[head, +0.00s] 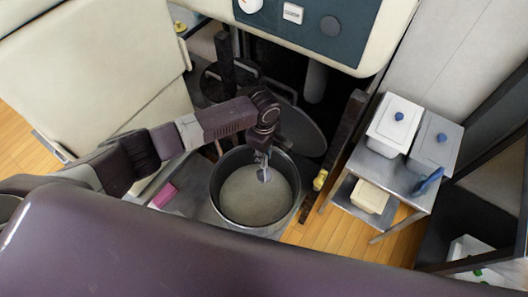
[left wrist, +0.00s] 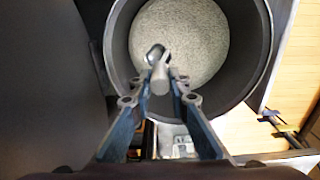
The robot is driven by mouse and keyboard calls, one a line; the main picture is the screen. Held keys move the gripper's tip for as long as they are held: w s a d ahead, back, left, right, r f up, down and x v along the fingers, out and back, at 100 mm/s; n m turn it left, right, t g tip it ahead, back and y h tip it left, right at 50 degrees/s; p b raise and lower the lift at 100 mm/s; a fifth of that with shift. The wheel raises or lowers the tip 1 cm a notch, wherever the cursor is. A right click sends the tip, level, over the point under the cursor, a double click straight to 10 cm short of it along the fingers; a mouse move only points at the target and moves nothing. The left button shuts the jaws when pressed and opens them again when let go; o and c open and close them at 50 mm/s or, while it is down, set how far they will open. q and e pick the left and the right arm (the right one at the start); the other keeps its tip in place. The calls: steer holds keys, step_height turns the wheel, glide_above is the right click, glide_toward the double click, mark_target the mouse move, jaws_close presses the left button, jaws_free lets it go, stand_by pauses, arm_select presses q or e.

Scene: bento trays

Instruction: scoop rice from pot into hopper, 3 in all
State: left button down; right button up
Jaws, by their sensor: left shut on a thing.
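The dark pot (head: 215,190) stands near the middle of the head view with pale rice (head: 255,198) inside. In the left wrist view, the pot (left wrist: 262,80) and the rice (left wrist: 195,40) fill the upper part. My left gripper (head: 263,158) hangs over the far part of the pot opening, pointing down. It is shut on a grey metal scoop (left wrist: 155,52), whose end shows against the rice. I cannot tell whether the scoop touches the rice or holds any. I cannot make out the hopper for certain. My right gripper is not in view.
A cream machine with a dark panel (head: 310,28) stands at the back. A round metal lid (head: 300,130) leans behind the pot. A metal cart (head: 375,165) with white lidded boxes (head: 397,122) stands at right. A pink item (head: 163,195) lies left of the pot.

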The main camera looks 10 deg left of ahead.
arm_select(q)
step_height(320, 180, down, 8)
steer(key=b, duration=0.3)
steer(key=shift+r, duration=0.25)
stand_by(0.9)
steer(key=shift+r, duration=0.25)
step_height(320, 180, up, 16)
steer(key=p, duration=1.8)
steer(key=shift+d+r+p, duration=0.1)
steer(key=shift+p, duration=0.25)
steer(key=shift+r+b, duration=0.2)
steer(key=shift+b, duration=0.2)
steer(key=shift+r, duration=0.75)
